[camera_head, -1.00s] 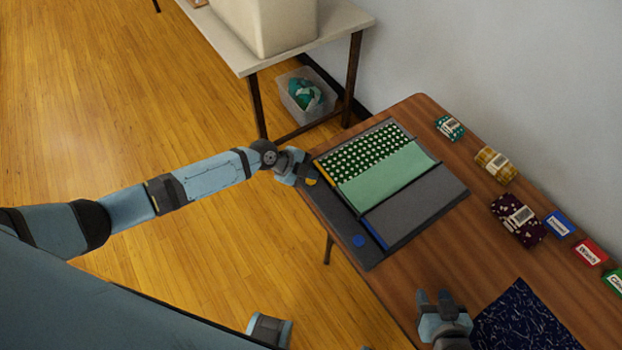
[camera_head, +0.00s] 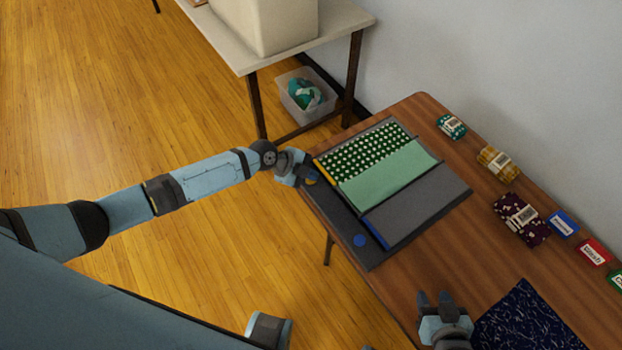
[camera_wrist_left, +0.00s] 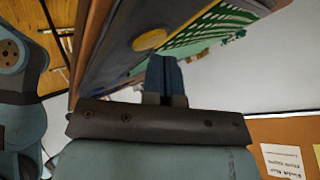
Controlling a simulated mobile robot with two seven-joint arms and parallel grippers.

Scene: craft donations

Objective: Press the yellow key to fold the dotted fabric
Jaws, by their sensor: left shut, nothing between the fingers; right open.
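The green fabric with white dots (camera_head: 362,153) lies on the upper part of the grey folding board (camera_head: 420,203). A plain light green section (camera_head: 390,177) covers the middle panel; the right panel is bare. The yellow key (camera_head: 311,181) is at the board's left edge, partly hidden by my left gripper (camera_head: 308,176). The left wrist view shows the yellow key (camera_wrist_left: 149,40) just beyond the closed fingertips (camera_wrist_left: 164,60); I cannot tell whether they touch. My right gripper (camera_head: 436,300) is open and empty near the table's front edge.
A blue key (camera_head: 359,240) sits lower on the board. Folded fabric bundles (camera_head: 520,219) and coloured label cards (camera_head: 593,251) line the wall side. Dark blue fabric (camera_head: 522,318) lies beside my right gripper. A white table (camera_head: 345,18) stands behind, with a clear bin (camera_head: 305,93) underneath.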

